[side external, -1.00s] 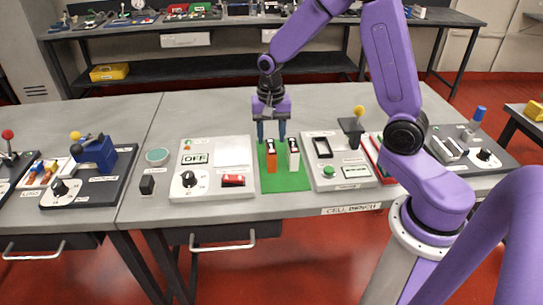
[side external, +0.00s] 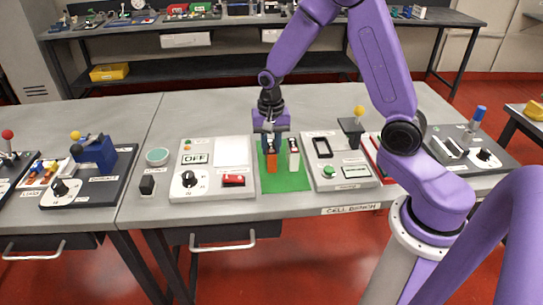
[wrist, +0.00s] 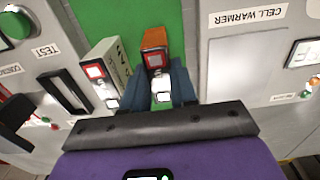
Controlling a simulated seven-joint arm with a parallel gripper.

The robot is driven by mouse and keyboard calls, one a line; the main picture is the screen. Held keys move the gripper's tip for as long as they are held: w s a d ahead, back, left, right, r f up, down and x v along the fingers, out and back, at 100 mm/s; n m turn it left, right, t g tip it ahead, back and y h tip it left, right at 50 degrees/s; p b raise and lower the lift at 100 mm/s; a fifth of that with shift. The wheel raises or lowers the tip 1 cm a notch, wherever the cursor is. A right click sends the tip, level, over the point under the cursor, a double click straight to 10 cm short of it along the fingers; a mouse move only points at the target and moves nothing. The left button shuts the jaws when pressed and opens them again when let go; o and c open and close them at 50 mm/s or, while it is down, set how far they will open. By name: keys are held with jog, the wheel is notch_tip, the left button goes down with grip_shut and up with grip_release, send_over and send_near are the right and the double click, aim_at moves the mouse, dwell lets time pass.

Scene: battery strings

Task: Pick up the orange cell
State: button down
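The orange cell (side external: 273,156) stands upright on the green mat (side external: 291,181). It also shows in the wrist view (wrist: 154,39), with a red-framed label on its top. My gripper (side external: 271,141) is lowered at the orange cell, pointing down. In the wrist view its two blue fingers (wrist: 160,86) are apart, one on each side of the near end of the cell. Whether they touch its sides is hard to see. The white cell (side external: 293,155) stands close on the right; in the wrist view it is on the left (wrist: 107,72).
A panel with an OFF label, a dial and a red switch (side external: 233,180) lies left of the mat. A panel with a green button (side external: 328,171) lies right of it. The bench (side external: 215,112) behind is clear.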

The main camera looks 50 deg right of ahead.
aim_at(271, 146)
jog(key=shift+r, duration=2.5)
